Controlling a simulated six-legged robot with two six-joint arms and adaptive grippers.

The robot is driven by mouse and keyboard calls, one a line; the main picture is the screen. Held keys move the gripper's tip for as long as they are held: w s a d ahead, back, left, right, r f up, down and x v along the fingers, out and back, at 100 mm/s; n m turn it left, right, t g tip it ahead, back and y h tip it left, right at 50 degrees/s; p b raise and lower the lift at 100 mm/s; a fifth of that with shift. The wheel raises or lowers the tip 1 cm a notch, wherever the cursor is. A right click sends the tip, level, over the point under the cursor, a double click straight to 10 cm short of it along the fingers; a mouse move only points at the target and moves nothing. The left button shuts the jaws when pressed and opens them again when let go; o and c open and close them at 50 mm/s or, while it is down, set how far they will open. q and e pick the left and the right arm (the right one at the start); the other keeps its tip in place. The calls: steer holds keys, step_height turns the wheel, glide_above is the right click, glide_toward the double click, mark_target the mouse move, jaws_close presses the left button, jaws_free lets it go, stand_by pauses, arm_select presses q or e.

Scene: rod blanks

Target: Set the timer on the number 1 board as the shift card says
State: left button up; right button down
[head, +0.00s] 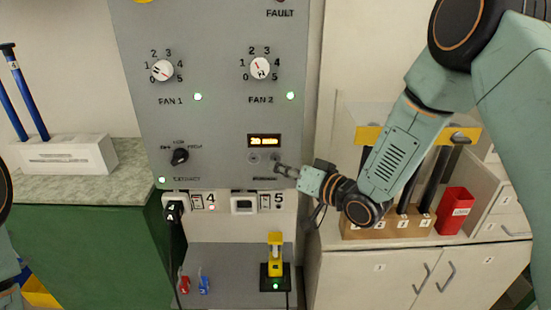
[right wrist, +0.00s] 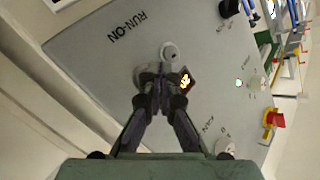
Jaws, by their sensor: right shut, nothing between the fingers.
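The timer's small lit display (head: 264,141) sits low on the grey board (head: 220,110); its orange digits start with what looks like 20, the rest blurred. Below it are a left button (head: 253,157) and a right button (head: 276,157). In the right wrist view, RUN-ON is printed beside the two buttons. My right gripper (head: 282,170) is shut and empty, its tips at the right button (right wrist: 145,75), which they partly cover; I cannot tell if they touch. The left button (right wrist: 169,52) is clear. The shift card is not visible. My left gripper is out of view.
FAN 1 (head: 162,70) and FAN 2 (head: 260,68) knobs are above, the EXTRACT selector (head: 180,156) left. Several green lamps are lit. A yellow device (head: 275,250) stands below. A wooden rack (head: 372,225) and red container (head: 455,208) stand right, near my arm.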

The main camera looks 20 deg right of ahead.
steer(key=shift+s, duration=0.15)
steer(key=shift+s+a+p, duration=0.15)
steer(key=shift+s+a, duration=0.1)
steer(key=shift+s, duration=0.55)
steer(key=shift+s+a+p, duration=0.1)
steer(key=shift+s+a, duration=0.1)
steer(key=shift+s, duration=0.55)
steer(key=shift+s+a+p, duration=0.15)
steer(key=shift+s+a, duration=0.1)
steer(key=shift+s, duration=0.55)
steer(key=s+d+f+g+h+b, duration=0.1)
steer(key=s+d+f+g+h, duration=0.2)
steer(key=s+f, duration=0.45)
steer(key=s+d+f+g+h+b, duration=0.1)
steer(key=s+f+g+h, duration=0.3)
steer(key=f, duration=0.7)
steer(key=s+f+g+b, duration=0.1)
steer(key=s+f, duration=0.3)
steer(key=s, duration=0.4)
steer(key=s+d+f+g+b, duration=0.1)
steer(key=s+f+g, duration=0.3)
steer(key=s, duration=0.4)
steer(key=s+d+f+n+g+h+b, duration=0.1)
steer(key=s+f+g+b, duration=0.1)
steer(key=s+f, duration=0.4)
steer(key=shift+s+f+b, duration=0.15)
steer(key=shift+s+b, duration=0.25)
steer(key=shift+s, duration=0.8)
steer(key=shift+d, duration=0.1)
